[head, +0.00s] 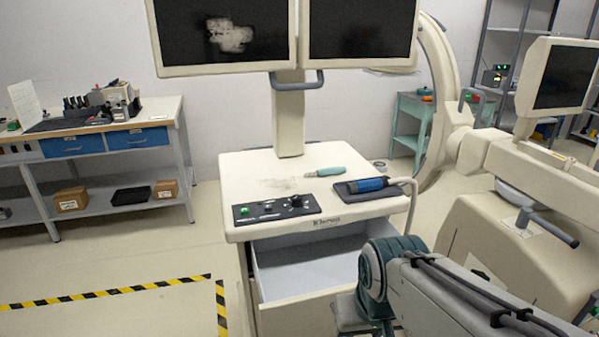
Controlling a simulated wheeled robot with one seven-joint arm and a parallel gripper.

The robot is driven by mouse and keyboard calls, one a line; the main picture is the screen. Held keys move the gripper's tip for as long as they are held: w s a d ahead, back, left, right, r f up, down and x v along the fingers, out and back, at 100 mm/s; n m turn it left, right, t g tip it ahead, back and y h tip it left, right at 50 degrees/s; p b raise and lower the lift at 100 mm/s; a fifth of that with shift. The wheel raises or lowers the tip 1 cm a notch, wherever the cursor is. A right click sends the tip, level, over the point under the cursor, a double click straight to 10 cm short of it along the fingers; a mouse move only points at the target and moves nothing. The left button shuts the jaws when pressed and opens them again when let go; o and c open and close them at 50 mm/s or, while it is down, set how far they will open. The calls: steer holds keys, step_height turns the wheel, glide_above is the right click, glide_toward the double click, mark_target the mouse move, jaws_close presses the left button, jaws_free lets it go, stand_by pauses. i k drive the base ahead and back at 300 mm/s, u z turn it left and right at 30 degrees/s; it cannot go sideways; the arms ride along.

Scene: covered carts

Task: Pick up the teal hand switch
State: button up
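The teal hand switch (325,171) lies on the cream top of the cart (240,172), in the middle toward the back. It has a teal grip with a narrow, lighter tip pointing left. Nothing touches it from above. My arm rises from the lower right of the head view, in front of the cart's right side.
On the cart, a black control panel (275,209) lies in front and a blue cylinder (370,184) rests on a dark pad at right. An open drawer (305,266) juts out below. Twin monitors (360,32) stand behind. A C-arm machine (500,165) stands right.

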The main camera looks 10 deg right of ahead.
mark_target(329, 171)
steer(key=u, duration=1.7)
steer(key=i, duration=2.9)
steer(key=z, duration=4.1)
steer(key=i, duration=0.45)
steer(key=u, duration=0.05)
